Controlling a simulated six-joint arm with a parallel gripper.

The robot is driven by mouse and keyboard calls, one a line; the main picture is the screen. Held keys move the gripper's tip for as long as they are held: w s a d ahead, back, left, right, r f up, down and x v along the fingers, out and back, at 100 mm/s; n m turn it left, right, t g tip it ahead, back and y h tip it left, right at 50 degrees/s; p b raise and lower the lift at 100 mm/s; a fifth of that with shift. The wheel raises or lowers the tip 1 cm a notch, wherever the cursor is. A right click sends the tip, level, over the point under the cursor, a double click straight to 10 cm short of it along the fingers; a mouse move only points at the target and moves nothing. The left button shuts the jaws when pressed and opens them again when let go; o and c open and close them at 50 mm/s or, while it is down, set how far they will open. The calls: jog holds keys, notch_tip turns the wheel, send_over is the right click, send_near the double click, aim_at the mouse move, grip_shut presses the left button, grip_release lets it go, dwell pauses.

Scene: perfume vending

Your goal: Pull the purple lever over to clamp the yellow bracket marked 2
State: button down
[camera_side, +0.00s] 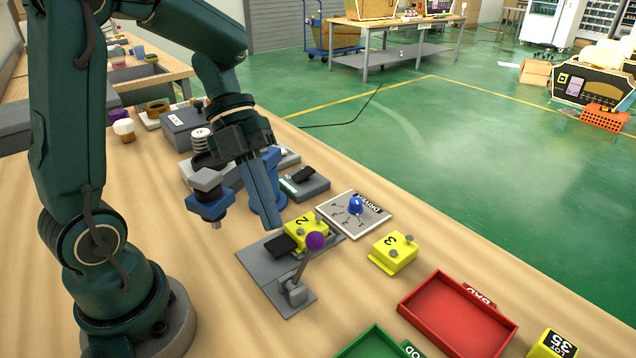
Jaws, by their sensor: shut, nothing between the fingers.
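The purple lever (315,241) has a round purple knob on a thin grey rod. The rod rises from a pivot block at the front of the grey clamp fixture (284,296) and leans toward the back right. The yellow bracket marked 2 (305,229) sits on the back of the fixture, behind the knob and partly covered by it. A black pad (280,245) lies beside the bracket on its left. My gripper (277,222) points down behind and left of the bracket, shut and empty, apart from the lever. Its exact height above the table is hard to tell.
A yellow bracket marked 3 (393,255) stands right of the fixture. A white dial board with a blue knob (355,206) lies behind. A red tray (455,316) and green tray (375,343) are in front. A blue stand (266,204) is close beside my gripper.

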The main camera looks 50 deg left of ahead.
jog(key=w+a+r, duration=0.4)
jog(key=w+a, duration=0.2)
jog(key=a, duration=0.2)
jog(key=shift+a+r, duration=0.2)
jog(key=shift+a, duration=0.05)
dwell(0.5)
